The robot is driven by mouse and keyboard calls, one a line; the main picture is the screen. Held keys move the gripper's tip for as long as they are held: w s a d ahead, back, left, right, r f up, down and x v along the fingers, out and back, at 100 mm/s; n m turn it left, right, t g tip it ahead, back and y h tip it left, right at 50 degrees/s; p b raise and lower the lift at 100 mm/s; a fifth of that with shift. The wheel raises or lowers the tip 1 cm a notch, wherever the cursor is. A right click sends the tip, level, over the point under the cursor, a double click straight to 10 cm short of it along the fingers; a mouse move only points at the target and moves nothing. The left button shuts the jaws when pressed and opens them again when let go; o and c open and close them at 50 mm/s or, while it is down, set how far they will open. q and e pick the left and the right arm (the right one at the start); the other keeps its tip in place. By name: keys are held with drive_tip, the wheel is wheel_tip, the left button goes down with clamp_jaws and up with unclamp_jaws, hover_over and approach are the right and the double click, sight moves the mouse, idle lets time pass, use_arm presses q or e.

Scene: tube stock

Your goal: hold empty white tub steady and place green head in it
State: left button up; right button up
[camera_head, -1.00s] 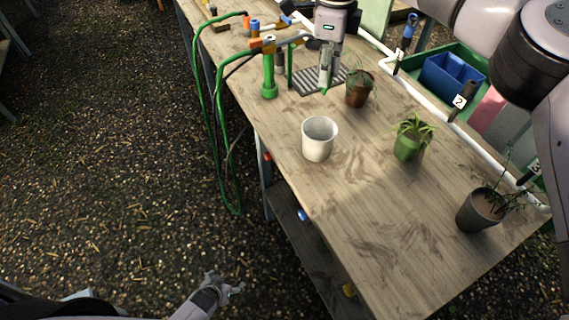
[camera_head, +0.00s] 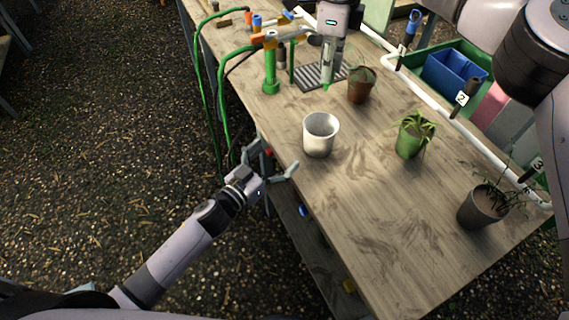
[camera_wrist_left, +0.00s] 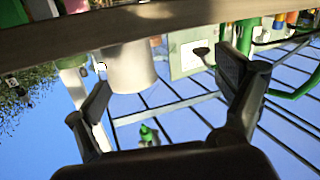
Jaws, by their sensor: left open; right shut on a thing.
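The white tub (camera_head: 320,136) stands upright on the wooden table near its left edge; its visible inside looks empty. It also shows in the left wrist view (camera_wrist_left: 126,68), which appears upside down, between my spread fingers. My left gripper (camera_head: 276,160) is open beside the table edge, left of the tub and apart from it. My right gripper (camera_head: 328,52) points down over the back of the table, by the grey slatted mat, shut on a slim pale piece with a green tip (camera_head: 326,86). I take this for the green head; the fingers partly hide it.
A brown pot (camera_head: 361,86), a green potted plant (camera_head: 413,136) and a dark potted plant (camera_head: 484,204) stand on the table. A green post with orange fittings (camera_head: 270,68) and hoses is at the back left. The front table area is clear.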

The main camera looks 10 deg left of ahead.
sight(310, 145)
use_arm(q)
drive_tip(key=s+d+m+h, duration=0.2)
drive_tip(key=shift+s+d+r+g, duration=0.15)
drive_tip(key=shift+d+r+g, duration=0.15)
drive_tip(key=shift+g, duration=0.1)
drive_tip(key=shift+d+m, duration=0.3)
drive_tip(key=x, duration=1.1)
drive_tip(key=shift+d, duration=0.3)
drive_tip(key=shift+c, duration=0.2)
drive_tip(key=c, duration=1.2)
use_arm(e)
wheel_tip(310, 145, down, 13)
drive_tip(key=shift+r, duration=0.15)
